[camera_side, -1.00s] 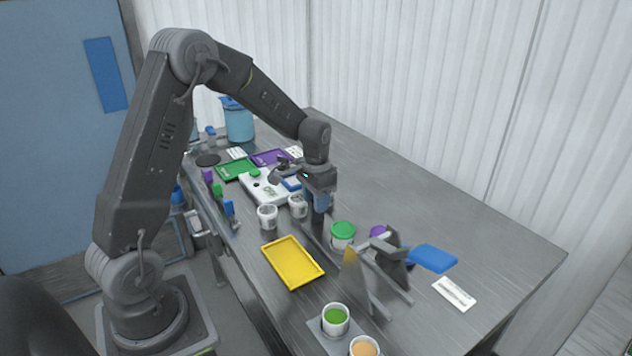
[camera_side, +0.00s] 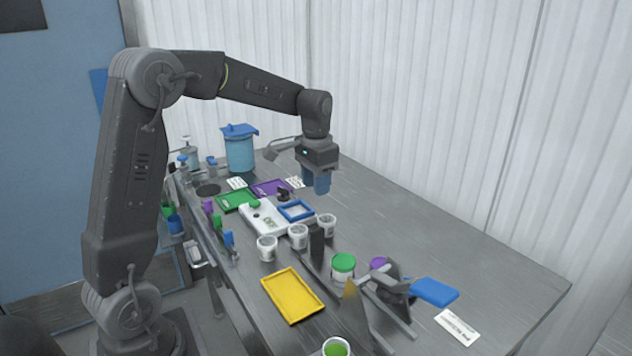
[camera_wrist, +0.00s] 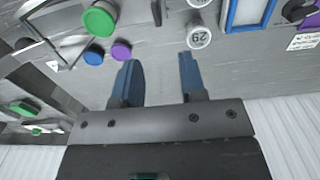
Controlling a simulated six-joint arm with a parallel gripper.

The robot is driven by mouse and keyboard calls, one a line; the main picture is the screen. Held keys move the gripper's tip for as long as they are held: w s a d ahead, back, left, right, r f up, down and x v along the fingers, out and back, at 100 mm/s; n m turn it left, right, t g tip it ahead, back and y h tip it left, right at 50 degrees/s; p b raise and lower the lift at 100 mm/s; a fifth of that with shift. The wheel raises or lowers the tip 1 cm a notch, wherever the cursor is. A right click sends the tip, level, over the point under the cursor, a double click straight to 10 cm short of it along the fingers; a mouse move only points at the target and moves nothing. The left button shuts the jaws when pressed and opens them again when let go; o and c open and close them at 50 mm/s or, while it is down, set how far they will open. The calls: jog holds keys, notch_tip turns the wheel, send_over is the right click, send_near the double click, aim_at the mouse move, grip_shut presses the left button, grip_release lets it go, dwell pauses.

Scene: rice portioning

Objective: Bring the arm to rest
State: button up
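My gripper (camera_side: 316,184) hangs over the steel table (camera_side: 440,225), fingers pointing down, to the right of the blue-framed scale. In the wrist view its two blue fingers (camera_wrist: 163,80) stand apart with nothing between them. The arm is bent, with its forearm reaching across above the table. Below and in front of the gripper are white cups, one (camera_side: 327,225) the nearest to it; in the wrist view a cup marked with a number (camera_wrist: 198,36) lies beyond the right finger.
A blue-lidded container (camera_side: 239,150) is at the back. The table's right side is largely clear.

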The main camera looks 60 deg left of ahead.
jog(key=s+d+r+t, duration=0.3)
jog(key=s+d+r, duration=0.3)
jog(key=s+d, duration=0.3)
jog(key=s+d+f+t, duration=0.1)
jog(key=s+d+t, duration=0.1)
jog(key=s+d, duration=0.5)
jog(key=s, duration=0.5)
jog(key=shift+f+t, duration=0.3)
jog(key=shift+f, duration=0.1)
dwell(0.4)
